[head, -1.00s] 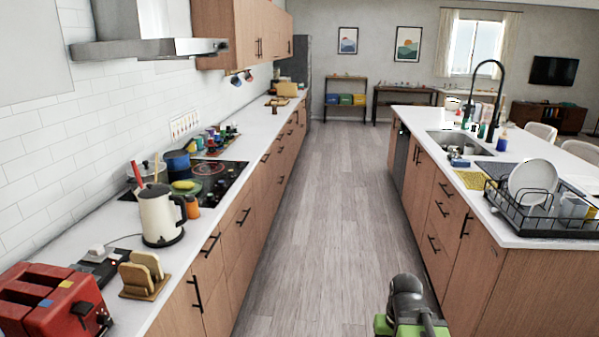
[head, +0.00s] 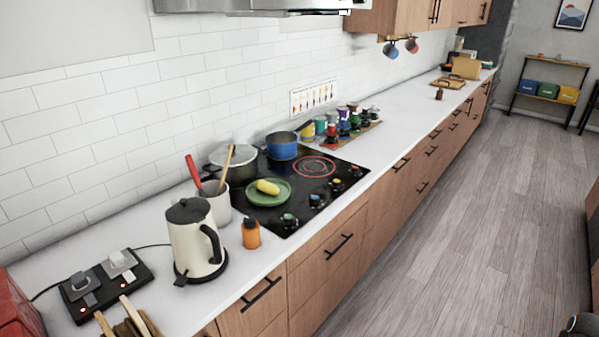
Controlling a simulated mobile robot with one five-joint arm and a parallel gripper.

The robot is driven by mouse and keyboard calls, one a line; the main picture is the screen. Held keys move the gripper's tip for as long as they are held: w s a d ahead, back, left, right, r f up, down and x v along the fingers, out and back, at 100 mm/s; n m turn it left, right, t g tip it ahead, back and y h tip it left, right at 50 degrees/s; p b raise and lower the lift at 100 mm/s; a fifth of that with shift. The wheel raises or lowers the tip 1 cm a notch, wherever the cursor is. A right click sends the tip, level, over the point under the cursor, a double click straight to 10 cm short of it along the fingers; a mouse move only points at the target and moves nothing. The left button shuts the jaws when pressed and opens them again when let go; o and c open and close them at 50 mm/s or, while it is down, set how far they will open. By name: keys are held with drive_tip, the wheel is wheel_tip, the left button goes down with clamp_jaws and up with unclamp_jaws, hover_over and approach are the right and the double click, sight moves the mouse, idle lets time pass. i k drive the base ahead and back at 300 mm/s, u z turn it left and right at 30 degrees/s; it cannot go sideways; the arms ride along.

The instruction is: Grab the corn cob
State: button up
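The yellow corn cob (head: 268,187) lies on a green plate (head: 270,193) in the head view. The plate sits on the near-left part of the black cooktop (head: 320,180), left of centre in the picture. A small dark part of my arm shows at the bottom right corner, well away from the corn. My gripper's fingers are not in view.
A cream kettle (head: 196,240), an orange bottle (head: 251,233) and a utensil crock (head: 218,202) stand near the plate. A silver pot (head: 232,162) and a blue pot (head: 282,146) are behind it. The wooden floor (head: 480,210) to the right is clear.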

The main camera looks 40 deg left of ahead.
sight(263, 186)
drive_tip(key=i, duration=0.95)
drive_tip(key=u, duration=4.05)
drive_tip(key=i, duration=0.05)
drive_tip(key=z, duration=0.5)
drive_tip(key=k, duration=0.5)
drive_tip(key=u, duration=0.1)
drive_tip(key=i, duration=0.45)
